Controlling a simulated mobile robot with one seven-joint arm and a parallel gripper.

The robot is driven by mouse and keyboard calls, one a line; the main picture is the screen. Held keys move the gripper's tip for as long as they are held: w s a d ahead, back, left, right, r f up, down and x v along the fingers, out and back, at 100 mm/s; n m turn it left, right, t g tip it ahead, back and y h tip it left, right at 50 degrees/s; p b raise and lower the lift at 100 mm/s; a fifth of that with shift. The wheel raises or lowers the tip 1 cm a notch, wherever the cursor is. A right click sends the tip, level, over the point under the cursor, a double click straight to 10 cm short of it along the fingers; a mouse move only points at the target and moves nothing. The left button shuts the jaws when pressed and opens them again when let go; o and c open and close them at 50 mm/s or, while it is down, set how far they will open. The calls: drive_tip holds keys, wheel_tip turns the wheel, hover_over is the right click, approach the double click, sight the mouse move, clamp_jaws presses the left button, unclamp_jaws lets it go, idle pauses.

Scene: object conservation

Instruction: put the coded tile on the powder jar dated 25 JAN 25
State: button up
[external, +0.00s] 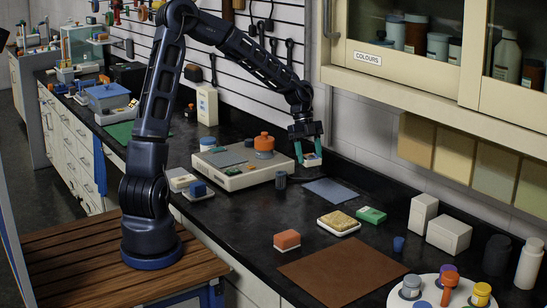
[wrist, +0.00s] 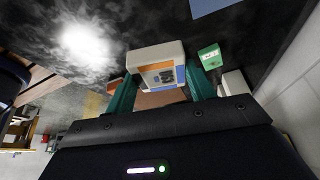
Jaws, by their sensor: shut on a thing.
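My gripper (external: 308,158) has teal fingers and is shut on a small pale tile with orange and blue edges and dark markings (wrist: 158,73). It holds the tile above the back of the black counter, right of the orange-lidded jar (external: 264,144). In the wrist view the tile sits between the two fingers, its markings facing the camera but too small to read. Small jars with grey (external: 412,283), orange (external: 448,284) and yellow (external: 481,294) tops stand on a round white tray (external: 430,303) at the front right. No date is legible on any jar.
A white platform (external: 236,182) carries the orange-lidded jar. A blue mat (external: 328,191), yellow sponge (external: 339,220), green box (external: 371,215), orange block (external: 287,239) and brown mat (external: 342,270) lie on the counter. White boxes (external: 449,235) and a wall cabinet (external: 400,75) are at right.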

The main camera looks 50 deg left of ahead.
wheel_tip(320, 180, up, 18)
drive_tip(key=w+a+n+t, duration=0.1)
drive_tip(key=w+a+n, duration=0.15)
drive_tip(key=a, duration=0.55)
drive_tip(key=w+a+n+t, duration=0.1)
drive_tip(key=a+n, duration=0.2)
drive_tip(key=a, duration=0.4)
drive_tip(key=n+t+y, duration=0.4)
drive_tip(key=n+y, duration=0.1)
drive_tip(key=n, duration=1)
hover_over(210, 139)
drive_tip(key=s, duration=0.1)
drive_tip(key=f, duration=2)
drive_tip(key=shift+s+a+f, duration=0.1)
drive_tip(key=shift+a+f, duration=0.15)
drive_tip(key=shift+f, duration=2.55)
drive_tip(key=shift+f, duration=0.15)
